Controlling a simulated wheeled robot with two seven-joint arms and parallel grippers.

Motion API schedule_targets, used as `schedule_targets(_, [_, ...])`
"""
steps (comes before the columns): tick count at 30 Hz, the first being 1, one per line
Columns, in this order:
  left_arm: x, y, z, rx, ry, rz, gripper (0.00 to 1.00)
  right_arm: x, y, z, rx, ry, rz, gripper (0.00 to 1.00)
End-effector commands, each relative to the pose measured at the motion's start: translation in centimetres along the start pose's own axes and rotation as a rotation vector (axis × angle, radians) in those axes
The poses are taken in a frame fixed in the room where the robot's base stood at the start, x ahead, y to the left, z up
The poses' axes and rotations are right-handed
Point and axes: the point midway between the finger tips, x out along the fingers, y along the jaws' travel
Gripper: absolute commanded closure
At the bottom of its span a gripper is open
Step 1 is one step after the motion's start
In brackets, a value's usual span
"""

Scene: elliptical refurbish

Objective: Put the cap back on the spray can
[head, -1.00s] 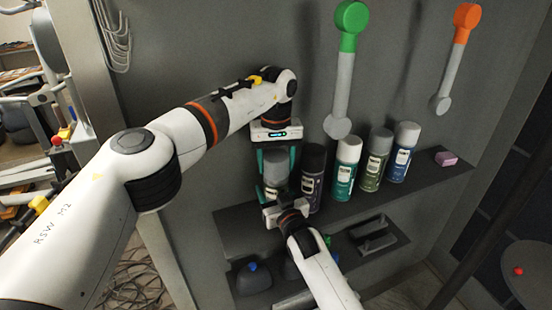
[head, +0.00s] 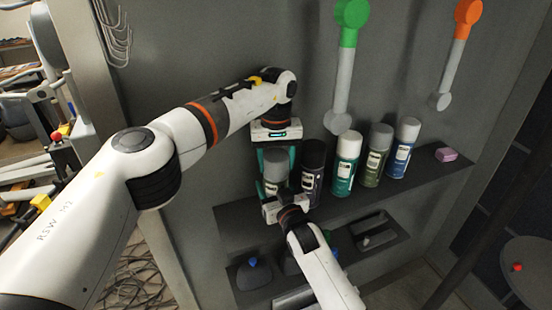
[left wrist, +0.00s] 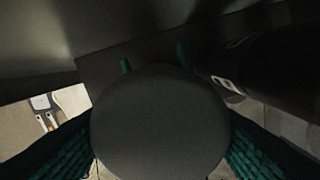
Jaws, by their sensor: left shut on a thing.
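A spray can with a grey top (head: 276,160) and a pale label stands at the left end of the row, partly hidden by my grippers. My left gripper (head: 276,166) comes down from above, its teal fingers on both sides of the grey top, shut on the cap. In the left wrist view the round dark grey cap (left wrist: 160,125) fills the space between the teal fingers. Whether the cap is seated on the can is hidden. My right gripper (head: 272,208) is low at the front of the can; its fingertips are too hidden to tell if they close on it.
A dark purple can (head: 313,172) stands close to the right of the grippers. Teal (head: 345,165), olive (head: 374,157) and blue (head: 403,150) cans follow along the shelf (head: 425,180), then a pink block (head: 446,154). The wall is close behind.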

Motion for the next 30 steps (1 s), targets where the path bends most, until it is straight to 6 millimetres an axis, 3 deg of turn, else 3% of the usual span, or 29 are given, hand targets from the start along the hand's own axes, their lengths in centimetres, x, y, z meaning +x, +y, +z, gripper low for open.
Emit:
schedule_targets(1, [0.1, 0.0, 0.0, 0.0, 0.0, 0.0, 0.64, 0.0, 0.0, -0.1, 0.0, 0.002, 0.0, 0.82])
schedule_targets(2, [0.1, 0.0, 0.0, 0.0, 0.0, 0.0, 0.38, 0.0, 0.0, -0.1, 0.0, 0.002, 0.0, 0.82])
schedule_targets(6, [0.1, 0.0, 0.0, 0.0, 0.0, 0.0, 0.18, 0.0, 0.0, -0.1, 0.0, 0.002, 0.0, 0.82])
schedule_targets(16, [-0.4, 0.0, 0.0, 0.0, -0.001, 0.0, 0.18, 0.0, 0.0, -0.1, 0.0, 0.002, 0.0, 0.82])
schedule_targets(30, [-7.0, -0.1, 0.0, -0.001, -0.001, -0.001, 0.18, 0.0, 0.0, -0.1, 0.0, 0.002, 0.0, 0.82])
